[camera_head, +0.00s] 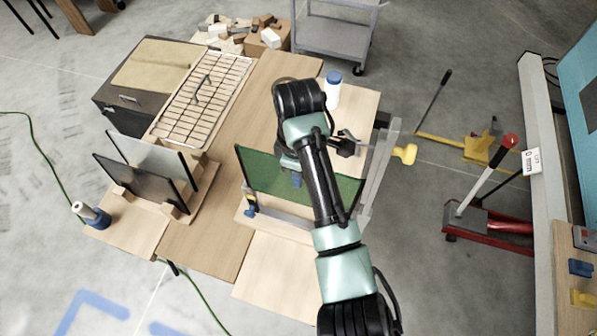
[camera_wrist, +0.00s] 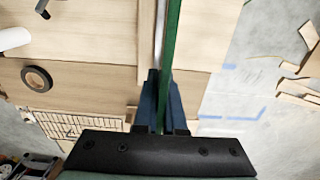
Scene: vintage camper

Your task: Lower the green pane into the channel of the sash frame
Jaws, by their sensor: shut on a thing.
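The green pane (camera_head: 262,172) stands roughly upright over the wooden board at the middle right of the table. My gripper (camera_head: 296,181) is shut on its upper edge with blue fingertips; my arm hides the pane's middle. In the wrist view the pane (camera_wrist: 173,35) is seen edge-on between the fingers (camera_wrist: 159,88). The sash frame has a grey lower rail (camera_head: 278,217) just in front of the pane and a tall grey upright (camera_head: 381,165) to its right. A silver strip (camera_wrist: 160,30) runs beside the pane in the wrist view. I cannot tell whether the lower edge is inside the channel.
A rack at the left holds a clear pane (camera_head: 150,152) and a dark pane (camera_head: 138,184). A wire grid (camera_head: 203,97) lies behind it. A white bottle (camera_head: 332,92) and a yellow-handled tool (camera_head: 405,153) are near the frame. The front wooden panel (camera_head: 277,275) is bare.

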